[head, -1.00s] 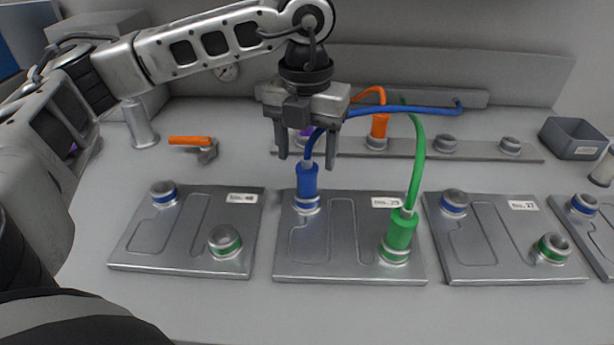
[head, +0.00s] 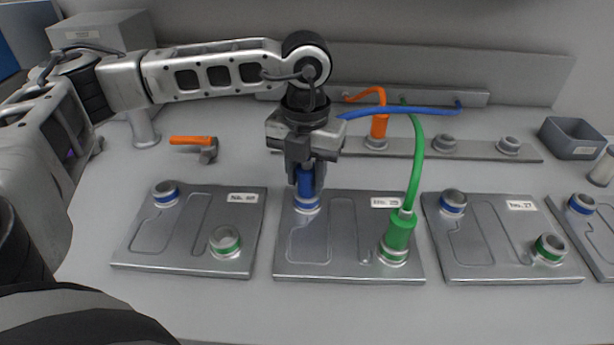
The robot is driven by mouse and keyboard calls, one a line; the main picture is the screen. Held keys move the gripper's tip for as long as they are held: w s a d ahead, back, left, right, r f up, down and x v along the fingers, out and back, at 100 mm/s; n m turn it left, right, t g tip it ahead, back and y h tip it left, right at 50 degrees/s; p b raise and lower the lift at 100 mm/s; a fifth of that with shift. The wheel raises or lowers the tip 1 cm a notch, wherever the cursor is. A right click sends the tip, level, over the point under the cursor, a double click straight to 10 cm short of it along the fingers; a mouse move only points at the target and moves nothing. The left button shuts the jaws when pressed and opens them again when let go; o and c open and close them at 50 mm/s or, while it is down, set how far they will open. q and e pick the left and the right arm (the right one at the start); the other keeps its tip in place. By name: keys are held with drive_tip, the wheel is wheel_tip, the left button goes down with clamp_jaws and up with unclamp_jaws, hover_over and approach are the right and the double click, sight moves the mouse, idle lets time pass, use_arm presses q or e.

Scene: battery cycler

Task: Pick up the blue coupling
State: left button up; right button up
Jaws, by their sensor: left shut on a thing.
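The blue coupling (head: 307,188) stands upright on the blue-ringed port at the upper left of the middle plate (head: 330,265), labelled like No. 25. Its blue hose (head: 400,110) runs back to the right, and part of it is hidden behind my gripper. My left gripper (head: 306,180) points down from above and is shut on the blue coupling, with a finger on each side. The coupling's upper part is hidden by the gripper. My right gripper is not in view.
A green coupling (head: 399,232) with a green hose sits on the same plate. An orange coupling (head: 379,127) stands on the rear rail (head: 480,153). Similar plates lie left (head: 185,258) and right (head: 510,270). An orange-handled tool (head: 190,140) and a grey bin (head: 572,138) lie farther back.

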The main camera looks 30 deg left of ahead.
use_arm(q)
drive_tip(key=shift+r, duration=0.1)
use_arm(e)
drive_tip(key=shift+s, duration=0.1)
use_arm(q)
drive_tip(key=shift+r, duration=0.6)
drive_tip(key=s+d+r+b, duration=0.1)
drive_tip(key=d+r+b, duration=0.1)
drive_tip(key=d+r, duration=0.9)
drive_tip(key=d, duration=0.3)
drive_tip(key=shift+r+b, duration=0.3)
drive_tip(key=shift+r, duration=0.05)
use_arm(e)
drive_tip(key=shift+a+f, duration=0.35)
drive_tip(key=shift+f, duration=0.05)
